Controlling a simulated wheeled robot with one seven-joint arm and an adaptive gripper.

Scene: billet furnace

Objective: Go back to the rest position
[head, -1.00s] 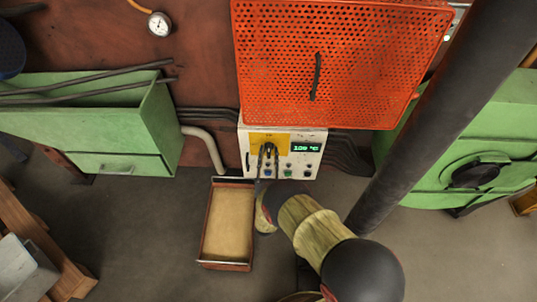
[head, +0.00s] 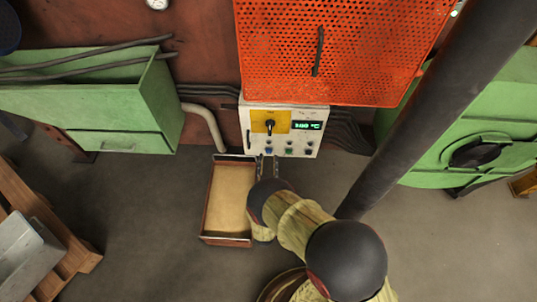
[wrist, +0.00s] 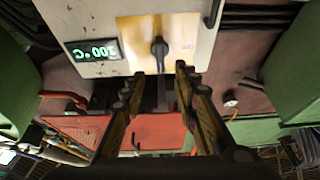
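My gripper (head: 267,166) is at the lower edge of a white control panel (head: 309,144), with its fingers pointing up toward it. In the wrist view my gripper (wrist: 158,76) is open, its two fingers apart with nothing between them. A dark rotary knob (head: 270,126) on a yellow plate (head: 257,119) sits on the panel. In the wrist view the knob (wrist: 160,48) lies beyond the fingertips, apart from them. A green display (head: 308,126) on the panel shows a temperature in °C; its digits are hard to read surely.
A sand-coloured open tray (head: 204,208) is just left of my gripper. An orange perforated guard (head: 335,50) hangs above the panel. A dark pillar (head: 430,110) stands to the right. Green cabinets (head: 125,141) flank both sides. A wooden stand (head: 50,225) is at lower left. Floor between them is open.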

